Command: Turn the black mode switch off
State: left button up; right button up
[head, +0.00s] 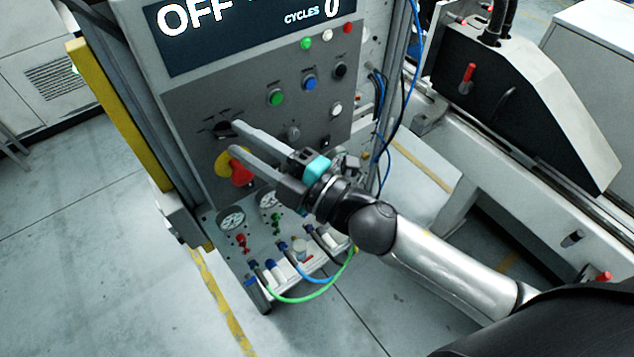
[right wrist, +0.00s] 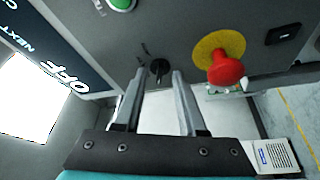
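The black mode switch (head: 222,129) is a round knob on the grey panel, partly hidden by my right gripper in the head view. In the right wrist view the switch (right wrist: 159,68) shows in the gap between the two fingertips. My right gripper (head: 236,139) is open, its fingers pointing at the panel; in the right wrist view the fingertips (right wrist: 159,74) stand on either side of the knob, with visible gaps. Whether they reach around it or stop just short I cannot tell. My left gripper is not in view.
A red emergency button (head: 238,174) on a yellow disc sits just below the switch, close to the lower finger. Green (head: 276,98), blue (head: 309,82) and black (head: 341,70) buttons are to the right. The display (head: 245,30) reads OFF and CYCLES 0. Gauges (head: 231,219) and hoses are below.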

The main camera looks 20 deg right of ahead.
jog(key=b+v, duration=0.4)
jog(key=v, duration=1)
jog(key=shift+b, duration=0.4)
jog(key=shift+s, duration=0.1)
